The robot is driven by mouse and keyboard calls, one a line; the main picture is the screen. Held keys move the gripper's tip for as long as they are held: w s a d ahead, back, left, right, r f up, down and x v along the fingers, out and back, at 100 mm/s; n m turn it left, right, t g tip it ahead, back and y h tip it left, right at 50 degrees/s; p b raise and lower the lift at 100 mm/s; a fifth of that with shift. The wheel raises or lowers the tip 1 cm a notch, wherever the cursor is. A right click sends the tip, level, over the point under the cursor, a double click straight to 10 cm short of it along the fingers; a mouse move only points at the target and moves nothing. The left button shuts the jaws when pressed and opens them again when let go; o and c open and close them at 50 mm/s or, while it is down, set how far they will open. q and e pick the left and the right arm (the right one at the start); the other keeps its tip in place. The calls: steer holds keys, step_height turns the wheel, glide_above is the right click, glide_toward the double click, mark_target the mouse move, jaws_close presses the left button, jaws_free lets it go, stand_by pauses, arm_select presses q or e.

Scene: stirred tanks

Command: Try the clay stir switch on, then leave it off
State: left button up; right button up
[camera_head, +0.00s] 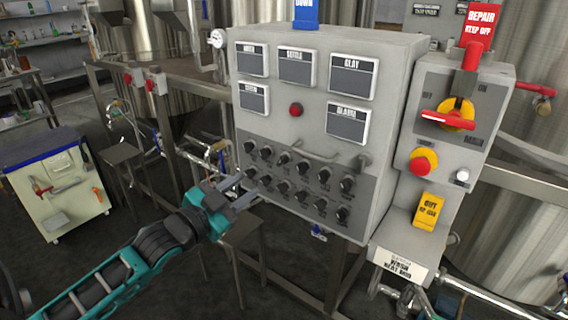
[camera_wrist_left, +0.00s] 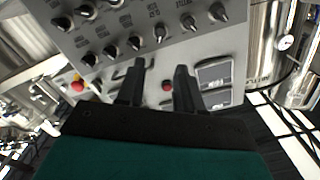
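The grey control box (camera_head: 315,140) carries two rows of black knob switches (camera_head: 302,180) on its darker lower panel. The knob labels are too small to read, so I cannot tell which is the clay stir switch. A display marked CLAY (camera_head: 353,75) is at the box's upper right. My left gripper (camera_head: 247,187) is in front of the panel's lower left, beside the leftmost knobs. In the left wrist view its two fingers (camera_wrist_left: 160,66) are apart with nothing between them, and the knobs (camera_wrist_left: 160,33) appear beyond them. My right gripper is not in view.
A red button (camera_head: 295,110) and a handle bar (camera_head: 315,150) stand out from the box. To the right are a red-and-yellow isolator (camera_head: 457,115), an emergency stop (camera_head: 423,162) and a red REPAIR KEEP OFF tag (camera_head: 480,25). Steel tanks stand behind. A cream cart (camera_head: 60,185) stands left.

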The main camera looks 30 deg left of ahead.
mark_target(280, 162)
arm_select(q)
steer(key=w, duration=0.8)
steer(key=w+d, duration=0.1)
steer(key=w, duration=0.3)
steer(key=shift+w+b, duration=0.15)
steer(key=shift+b, duration=0.15)
steer(key=shift+c, duration=0.2)
jaws_close()
